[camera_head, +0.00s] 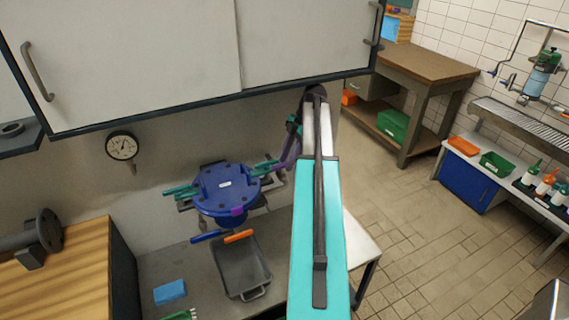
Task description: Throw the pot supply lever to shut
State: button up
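A round blue pot with a flat lid (226,188) is mounted by the wall, left of my arm. Teal bars (181,191) stick out on its left, and another teal bar (266,166) on its right, near my arm. A blue handle (209,236) and an orange handle (238,236) show below it. I cannot tell which of these is the supply lever. Purple and dark parts (289,152) show beside my arm behind the pot's right side. My arm covers much of that spot, and I cannot make out my gripper's fingers there.
White wall cabinets (130,55) hang over the pot. A pressure gauge (122,146) is on the wall. A grey tray (241,268) and blue sponge (170,292) are on the bench below. A wooden worktop (65,275) stands left. Tiled floor (420,220) is clear at right.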

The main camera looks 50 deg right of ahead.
jog(key=s+d+b, duration=0.3)
jog(key=s+d, duration=0.1)
jog(key=d, duration=0.6)
jog(key=shift+s, duration=0.25)
dwell(0.5)
